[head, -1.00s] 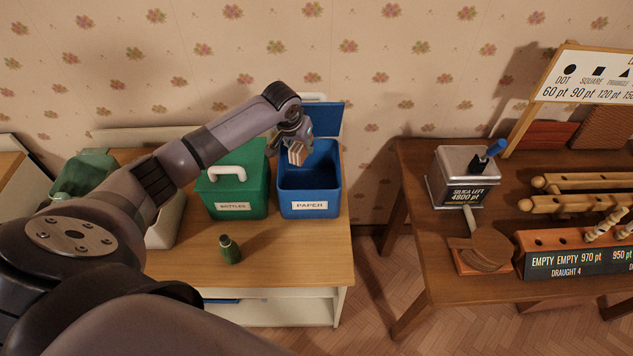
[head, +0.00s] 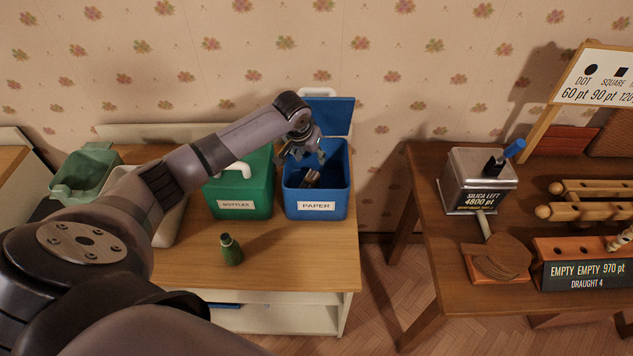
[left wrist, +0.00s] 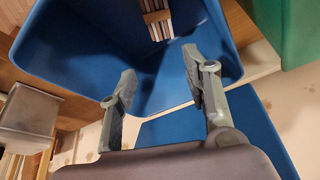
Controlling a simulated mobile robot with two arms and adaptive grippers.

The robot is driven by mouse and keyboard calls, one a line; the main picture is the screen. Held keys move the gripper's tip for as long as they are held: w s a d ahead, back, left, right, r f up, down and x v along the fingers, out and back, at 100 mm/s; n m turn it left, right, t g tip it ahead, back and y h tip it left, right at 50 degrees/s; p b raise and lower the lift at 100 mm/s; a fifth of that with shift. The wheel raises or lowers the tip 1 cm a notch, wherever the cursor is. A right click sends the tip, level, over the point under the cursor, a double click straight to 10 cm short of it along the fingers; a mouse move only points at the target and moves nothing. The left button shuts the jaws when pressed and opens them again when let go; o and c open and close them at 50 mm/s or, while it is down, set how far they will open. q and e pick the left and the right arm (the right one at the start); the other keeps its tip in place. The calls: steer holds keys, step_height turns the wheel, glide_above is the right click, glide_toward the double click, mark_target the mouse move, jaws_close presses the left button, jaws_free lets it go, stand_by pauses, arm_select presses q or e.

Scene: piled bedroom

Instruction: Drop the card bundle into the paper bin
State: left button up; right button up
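The blue paper bin (head: 316,206), labelled PAPER, stands open on the wooden-topped cabinet with its lid (head: 330,115) raised at the back. The card bundle (head: 310,178), pale with dark bands, is inside the bin, below my left gripper (head: 303,153). I cannot tell whether it lies flat on the bottom. In the left wrist view the bundle (left wrist: 157,20) shows inside the blue bin, clear of the fingers. The left gripper (left wrist: 157,88) is open and empty there, its two fingers wide apart over the bin's mouth. My right gripper is not in view.
A green BOTTLES bin (head: 238,200) stands close left of the paper bin. A small green bottle (head: 231,250) stands in front. Farther left is a green container (head: 85,176). A table (head: 440,270) with a silver box (head: 478,180) stands to the right, across a floor gap.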

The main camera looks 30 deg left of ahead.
arm_select(q)
steer(key=shift+o, duration=0.6)
steer(key=v, duration=1.2)
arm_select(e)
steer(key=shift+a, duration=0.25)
